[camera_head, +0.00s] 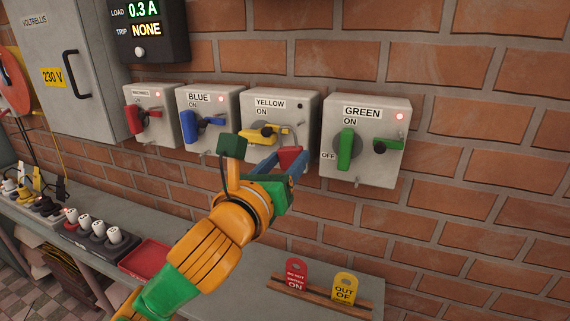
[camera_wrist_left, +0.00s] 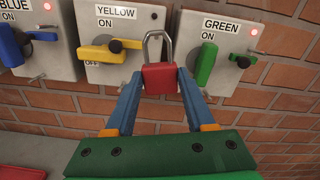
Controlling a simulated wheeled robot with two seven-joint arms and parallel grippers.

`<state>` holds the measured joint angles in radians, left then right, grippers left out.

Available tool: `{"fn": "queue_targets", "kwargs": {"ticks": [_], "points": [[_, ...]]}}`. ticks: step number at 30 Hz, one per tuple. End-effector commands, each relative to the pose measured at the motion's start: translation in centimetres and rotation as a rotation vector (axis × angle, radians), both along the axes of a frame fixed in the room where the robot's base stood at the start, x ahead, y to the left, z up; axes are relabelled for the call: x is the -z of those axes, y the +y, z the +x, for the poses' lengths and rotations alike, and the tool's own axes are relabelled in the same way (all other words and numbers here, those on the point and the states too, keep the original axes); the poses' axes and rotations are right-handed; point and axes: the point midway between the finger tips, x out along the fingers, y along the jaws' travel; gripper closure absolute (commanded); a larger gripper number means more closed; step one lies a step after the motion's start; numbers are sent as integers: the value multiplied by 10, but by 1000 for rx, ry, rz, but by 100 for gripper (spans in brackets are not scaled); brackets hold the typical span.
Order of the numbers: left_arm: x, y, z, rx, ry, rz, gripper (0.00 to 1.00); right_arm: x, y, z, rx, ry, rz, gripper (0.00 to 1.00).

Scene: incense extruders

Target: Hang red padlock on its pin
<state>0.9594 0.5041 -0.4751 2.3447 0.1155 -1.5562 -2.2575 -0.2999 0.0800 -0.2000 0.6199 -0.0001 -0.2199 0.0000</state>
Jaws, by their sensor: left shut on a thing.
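My left gripper (camera_head: 284,160) is shut on the red padlock (camera_head: 290,156). In the left wrist view the padlock (camera_wrist_left: 160,76) sits between the blue fingertips of the gripper (camera_wrist_left: 158,84), upright with its grey shackle (camera_wrist_left: 158,34) on top. The shackle overlaps the right edge of the YELLOW box (camera_wrist_left: 118,18) in that view; I cannot tell the gap in depth. The yellow handle (camera_wrist_left: 103,51) lies level, towards OFF. The YELLOW box's lower part is partly hidden by my gripper in the head view, and I see no clear pin there. My right gripper is not in view.
The GREEN box (camera_head: 390,165) has its handle upright and lamp lit; a small pin (camera_head: 357,182) sticks out low on it. The BLUE box (camera_head: 222,97) is to the left. Below are a red tray (camera_head: 147,256) and a wooden rack (camera_head: 320,297) with two tags.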

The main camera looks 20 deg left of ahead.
Motion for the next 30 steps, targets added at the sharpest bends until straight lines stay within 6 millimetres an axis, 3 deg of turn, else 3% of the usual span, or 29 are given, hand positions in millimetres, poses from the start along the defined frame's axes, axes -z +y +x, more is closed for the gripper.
{"fn": "queue_targets", "kwargs": {"ticks": [26,30], "points": [[8,-3,73,1,1,-1,100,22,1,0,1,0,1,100],[9,-2,82,-1,0,3,100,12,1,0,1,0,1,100]]}}
